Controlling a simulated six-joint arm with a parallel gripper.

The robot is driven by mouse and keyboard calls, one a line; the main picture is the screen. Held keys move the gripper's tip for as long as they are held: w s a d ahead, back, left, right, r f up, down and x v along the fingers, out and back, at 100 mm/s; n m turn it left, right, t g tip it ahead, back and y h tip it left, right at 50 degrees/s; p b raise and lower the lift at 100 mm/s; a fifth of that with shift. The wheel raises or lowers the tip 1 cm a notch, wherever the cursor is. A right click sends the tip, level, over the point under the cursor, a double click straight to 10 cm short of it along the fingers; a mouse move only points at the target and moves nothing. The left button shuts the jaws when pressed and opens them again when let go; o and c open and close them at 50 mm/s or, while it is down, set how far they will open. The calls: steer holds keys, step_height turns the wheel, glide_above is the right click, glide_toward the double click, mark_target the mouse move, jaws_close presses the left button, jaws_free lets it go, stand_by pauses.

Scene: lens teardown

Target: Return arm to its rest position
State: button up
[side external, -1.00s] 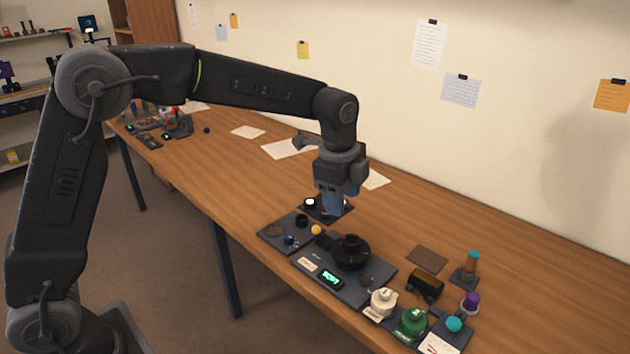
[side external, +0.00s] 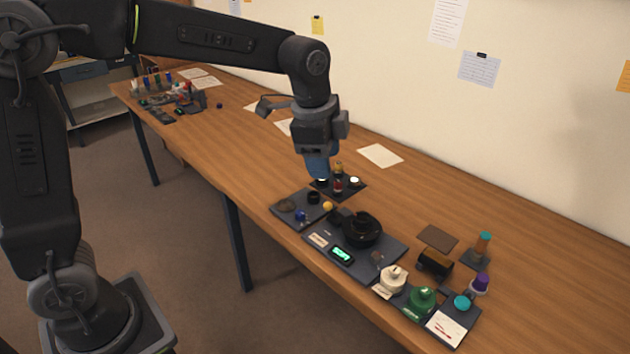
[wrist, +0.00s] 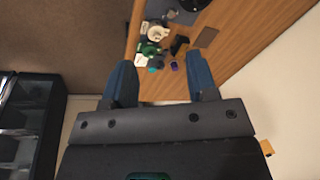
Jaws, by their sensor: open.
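My gripper (side external: 318,165) hangs from the arm above the workbench, just over a small dark tray (side external: 350,189) with small parts on it. In the wrist view its two blue fingers (wrist: 162,85) are spread wide apart with nothing between them. In the side view the fingers overlap, and their tips come close in front of the tray's back parts. The lens work area lies to the right of the gripper: a dark mat (side external: 380,262) carrying a round black part (side external: 360,229) and a lit green display (side external: 342,255).
A parts tray (side external: 285,218) lies left of the mat. Papers (side external: 380,155) lie behind. The bench's middle left is clear.

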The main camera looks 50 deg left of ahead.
steer(key=s+a+n+t, duration=0.1)
steer(key=s+a+n, duration=0.1)
steer(key=s+n, duration=0.4)
steer(key=s+a+n+t, duration=0.2)
steer(key=s+n, duration=0.4)
steer(key=s, duration=0.9)
steer(key=shift+s+a, duration=0.15)
steer(key=shift+a, duration=0.5)
